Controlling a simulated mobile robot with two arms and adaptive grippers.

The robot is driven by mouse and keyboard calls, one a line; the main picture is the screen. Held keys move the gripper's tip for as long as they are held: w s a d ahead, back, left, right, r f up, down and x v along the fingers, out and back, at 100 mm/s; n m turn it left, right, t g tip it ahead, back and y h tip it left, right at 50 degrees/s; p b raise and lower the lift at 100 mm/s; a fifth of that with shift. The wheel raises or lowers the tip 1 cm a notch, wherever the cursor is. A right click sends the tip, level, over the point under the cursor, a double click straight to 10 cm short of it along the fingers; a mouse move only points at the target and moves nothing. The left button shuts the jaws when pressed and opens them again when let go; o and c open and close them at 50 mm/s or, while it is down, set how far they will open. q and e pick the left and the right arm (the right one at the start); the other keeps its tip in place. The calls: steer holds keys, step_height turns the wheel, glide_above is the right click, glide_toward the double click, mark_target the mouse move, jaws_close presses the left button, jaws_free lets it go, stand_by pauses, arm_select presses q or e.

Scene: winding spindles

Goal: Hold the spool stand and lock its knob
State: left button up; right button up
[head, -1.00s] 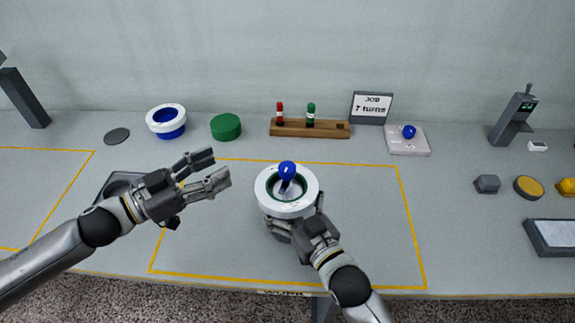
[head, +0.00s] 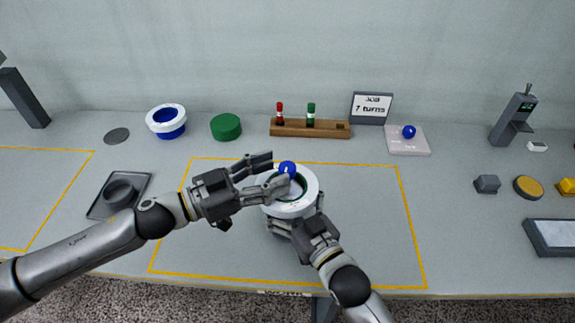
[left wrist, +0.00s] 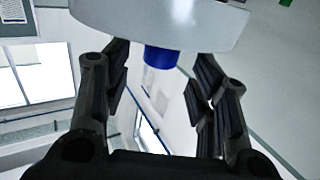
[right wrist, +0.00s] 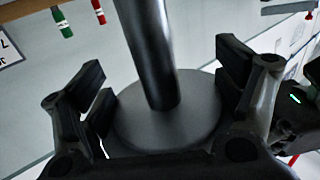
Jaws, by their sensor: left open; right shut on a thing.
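The spool stand carries a white spool (head: 309,184) with a green inner ring, and a blue knob (head: 288,168) tops it. The left wrist view shows the blue knob (left wrist: 161,59) below the white spool rim (left wrist: 165,18). My left gripper (head: 278,171) is open, its fingers on either side of the knob; contact cannot be told. My right gripper (head: 297,217) is low at the stand, partly hidden by the spool.
A dark square tray (head: 103,208) with a round piece lies left of the yellow outline. A blue-and-white spool (head: 167,121), a green disc (head: 226,127), a wooden rack (head: 335,131) and a plate with a blue ball (head: 420,146) stand behind. The mat's right part is clear.

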mark_target(288, 167)
arm_select(q)
steer(key=shift+x, duration=2.1)
steer(key=c, duration=1)
